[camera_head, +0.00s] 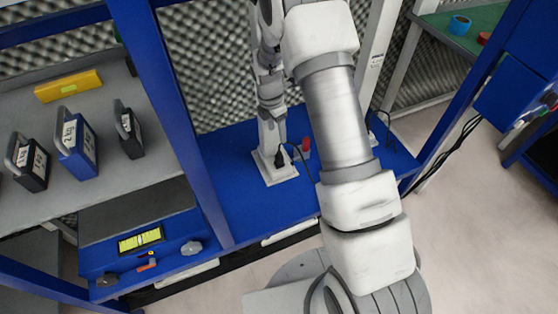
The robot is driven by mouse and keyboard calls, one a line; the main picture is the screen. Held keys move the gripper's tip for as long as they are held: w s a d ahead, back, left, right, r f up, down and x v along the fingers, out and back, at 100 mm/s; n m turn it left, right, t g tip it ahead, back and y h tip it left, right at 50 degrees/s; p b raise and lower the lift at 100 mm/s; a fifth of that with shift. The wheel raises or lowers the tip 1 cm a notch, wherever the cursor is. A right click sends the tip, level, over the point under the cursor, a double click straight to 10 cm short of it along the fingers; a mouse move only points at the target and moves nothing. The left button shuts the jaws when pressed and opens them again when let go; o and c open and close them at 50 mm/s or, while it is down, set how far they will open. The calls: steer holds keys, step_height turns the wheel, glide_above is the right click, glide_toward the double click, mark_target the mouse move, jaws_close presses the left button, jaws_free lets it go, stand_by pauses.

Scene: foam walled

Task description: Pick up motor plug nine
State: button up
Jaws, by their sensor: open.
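My arm rises from the bottom centre to the top edge, and my gripper is not in view. I cannot tell which thing is motor plug nine. Black boxes with handles and white labels stand on the grey shelf at the left: one far left (28,164) and a smaller one (129,130) to its right. A blue box (76,145) of the same kind stands between them. Their labels are turned and too small to read surely. A dark connector with a cable (281,156) sits at a white plate on the blue bench.
A slim white jointed column (271,95) stands on the blue bench (235,195). A red cylinder (306,146) is beside it. A yellow block (68,86) lies on the grey shelf (60,200). Blue posts (180,115) frame the shelf. Pale floor (470,230) is open at the right.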

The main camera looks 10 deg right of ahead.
mark_target(280, 155)
steer(key=f, duration=0.2)
steer(key=f+b, duration=0.1)
steer(key=f, duration=0.2)
steer(key=f+b, duration=0.1)
steer(key=f, duration=0.1)
steer(key=shift+w+d+f, duration=0.15)
steer(key=shift+d+f, duration=0.25)
steer(key=f+b, duration=0.2)
steer(key=f, duration=0.3)
steer(key=shift+d, duration=0.2)
jaws_close()
